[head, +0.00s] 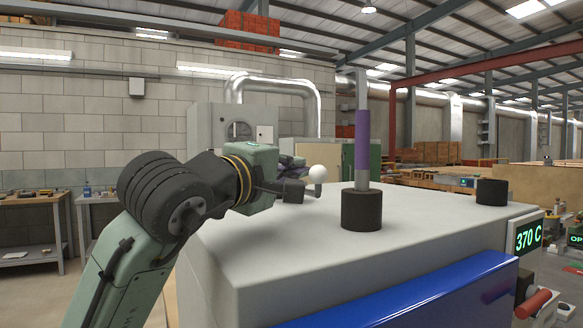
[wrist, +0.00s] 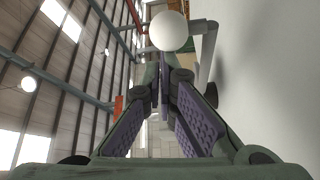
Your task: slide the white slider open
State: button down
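In the wrist view the white ball (wrist: 170,31) is at the top centre, just beyond my fingertips. My gripper (head: 297,172) reaches in from the left, its tips close beside the ball. In the wrist view the purple-padded fingers of my gripper (wrist: 163,75) come together with almost no gap and nothing visible between them. Whether they touch the ball or stem is unclear. The slider's track is hidden.
A black collar (head: 361,209) with an upright purple and grey rod (head: 362,135) stands right of the ball. Another black cylinder (head: 491,192) sits further right. A blue panel (head: 420,295) and a 370 C display (head: 528,237) are at the front. The nearer machine top is clear.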

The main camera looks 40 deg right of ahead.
jog(key=w+p, duration=0.1)
jog(key=w+r+p, duration=0.1)
jog(key=w, duration=0.2)
jog(key=shift+d+r+p, duration=0.15)
jog(key=shift+d+p, duration=0.1)
jog(key=shift+p, duration=0.15)
jog(key=b+v, duration=0.1)
jog(key=v, duration=0.2)
jog(key=b+v, duration=0.2)
jog(key=v, duration=0.2)
jog(key=b+v, duration=0.1)
jog(key=v, duration=0.2)
jog(key=shift+a+f, duration=0.1)
jog(key=shift+f, duration=0.2)
